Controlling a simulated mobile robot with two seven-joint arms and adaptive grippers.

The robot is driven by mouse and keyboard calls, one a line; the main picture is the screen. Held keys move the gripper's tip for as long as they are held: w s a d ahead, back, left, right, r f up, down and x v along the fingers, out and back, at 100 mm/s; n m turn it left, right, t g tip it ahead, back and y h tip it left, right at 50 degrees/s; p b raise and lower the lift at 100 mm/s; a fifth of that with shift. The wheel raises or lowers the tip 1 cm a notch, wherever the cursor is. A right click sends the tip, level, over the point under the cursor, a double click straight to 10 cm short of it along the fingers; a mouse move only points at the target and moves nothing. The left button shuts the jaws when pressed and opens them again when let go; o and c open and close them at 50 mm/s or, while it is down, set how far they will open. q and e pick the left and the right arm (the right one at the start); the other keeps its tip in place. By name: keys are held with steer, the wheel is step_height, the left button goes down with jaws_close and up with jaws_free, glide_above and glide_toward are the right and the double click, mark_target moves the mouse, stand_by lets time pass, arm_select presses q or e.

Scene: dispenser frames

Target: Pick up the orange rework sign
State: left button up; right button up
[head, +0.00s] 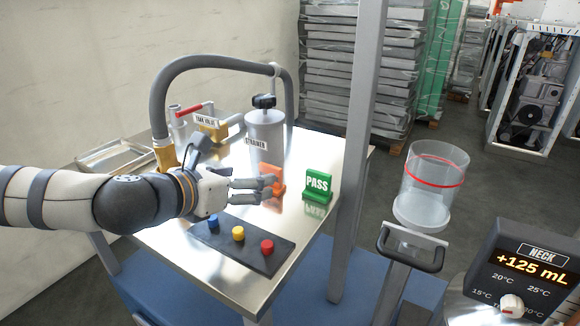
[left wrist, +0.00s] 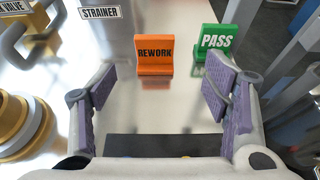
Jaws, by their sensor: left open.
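The orange rework sign (left wrist: 154,56) stands upright on the metal table in the left wrist view, its black lettering facing my gripper. In the head view the orange sign (head: 268,176) is partly hidden behind my left gripper (head: 268,187). My left gripper also shows in the left wrist view (left wrist: 160,95), with its two purple-padded fingers spread wide and nothing between them. The sign lies ahead of the fingertips, roughly centred between them, and looks apart from them. My right gripper is in neither view.
A green PASS sign (head: 318,187) stands right of the orange sign. A strainer cylinder (head: 265,135) stands behind it. A dark panel with coloured buttons (head: 240,244) lies in front. A grey post (head: 358,150) rises at the table's right edge.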

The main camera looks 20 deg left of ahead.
mark_target(279, 187)
arm_select(q)
steer(key=shift+w+d+f+b, duration=0.15)
steer(key=shift+w+f+b, duration=0.55)
steer(key=shift+w+f, duration=0.45)
steer(key=x, duration=0.2)
steer(key=b+x, duration=0.1)
steer(key=x, duration=0.4)
steer(key=shift+w+a+r, duration=0.1)
steer(key=shift+w+a, duration=0.2)
steer(key=shift+w, duration=0.15)
steer(key=shift+w+r, duration=0.1)
steer(key=shift+w, duration=0.05)
steer(key=shift+r, duration=0.1)
steer(key=shift+c, duration=0.6)
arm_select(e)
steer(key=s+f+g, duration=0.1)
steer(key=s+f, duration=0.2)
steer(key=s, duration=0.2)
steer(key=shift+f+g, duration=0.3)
arm_select(q)
steer(key=c, duration=1.2)
